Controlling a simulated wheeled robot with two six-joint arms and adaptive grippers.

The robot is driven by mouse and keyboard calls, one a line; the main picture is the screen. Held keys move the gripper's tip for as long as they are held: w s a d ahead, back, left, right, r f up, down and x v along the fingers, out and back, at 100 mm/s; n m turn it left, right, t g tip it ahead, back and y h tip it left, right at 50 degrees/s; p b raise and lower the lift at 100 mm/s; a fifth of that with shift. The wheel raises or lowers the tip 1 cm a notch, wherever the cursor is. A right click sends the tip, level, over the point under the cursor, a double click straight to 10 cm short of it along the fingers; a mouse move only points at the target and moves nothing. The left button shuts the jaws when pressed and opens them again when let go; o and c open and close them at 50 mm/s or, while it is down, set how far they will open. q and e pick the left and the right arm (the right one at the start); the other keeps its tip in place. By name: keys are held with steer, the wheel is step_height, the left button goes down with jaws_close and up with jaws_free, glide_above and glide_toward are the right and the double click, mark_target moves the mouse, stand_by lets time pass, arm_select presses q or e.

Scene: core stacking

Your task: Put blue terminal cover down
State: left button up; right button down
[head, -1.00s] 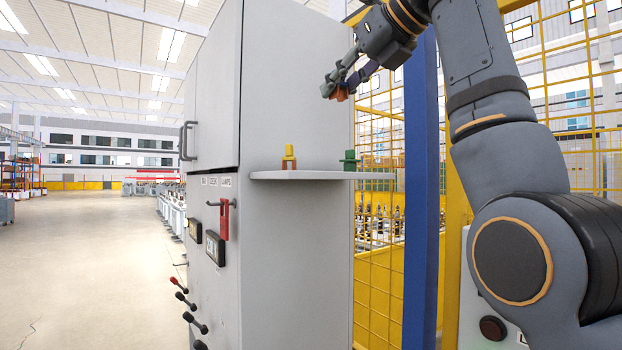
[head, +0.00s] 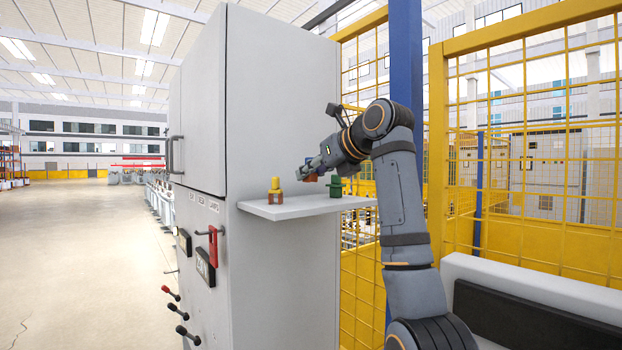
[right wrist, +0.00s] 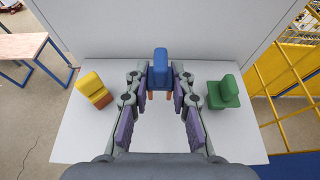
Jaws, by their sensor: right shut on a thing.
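The blue terminal cover (right wrist: 160,68) is between the fingertips of my right gripper (right wrist: 160,86), which is shut on it. Orange-brown parts show under the cover. In the head view my right gripper (head: 308,172) is low over the grey shelf (head: 300,209), between a yellow cover (head: 275,184) on a brown base and a green piece (head: 336,187). In the head view the blue cover is mostly hidden by the fingers. I cannot tell whether the held piece touches the shelf. My left gripper is not in view.
The shelf juts from a grey cabinet (head: 280,110), whose wall stands behind the gripper. The yellow cover (right wrist: 92,88) and green piece (right wrist: 223,92) flank the fingers with gaps. A blue post (head: 406,60) and yellow mesh fence (head: 540,232) stand to the right.

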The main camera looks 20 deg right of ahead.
mark_target(310, 200)
steer(key=shift+w+f+p, duration=0.3)
steer(key=shift+w+f, duration=0.1)
steer(key=shift+f, duration=0.15)
steer(key=shift+w+f+p, duration=0.2)
steer(key=shift+f+p, duration=0.35)
steer(key=shift+f, duration=0.9)
steer(key=shift+s, duration=0.1)
steer(key=shift+s+f, duration=0.1)
steer(key=shift+f, duration=0.1)
steer(key=c, duration=1.4)
jaws_free()
steer(key=shift+r, duration=0.1)
steer(key=shift+c, duration=0.2)
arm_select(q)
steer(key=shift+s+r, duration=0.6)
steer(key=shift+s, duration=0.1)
arm_select(e)
steer(key=shift+o, duration=1.4)
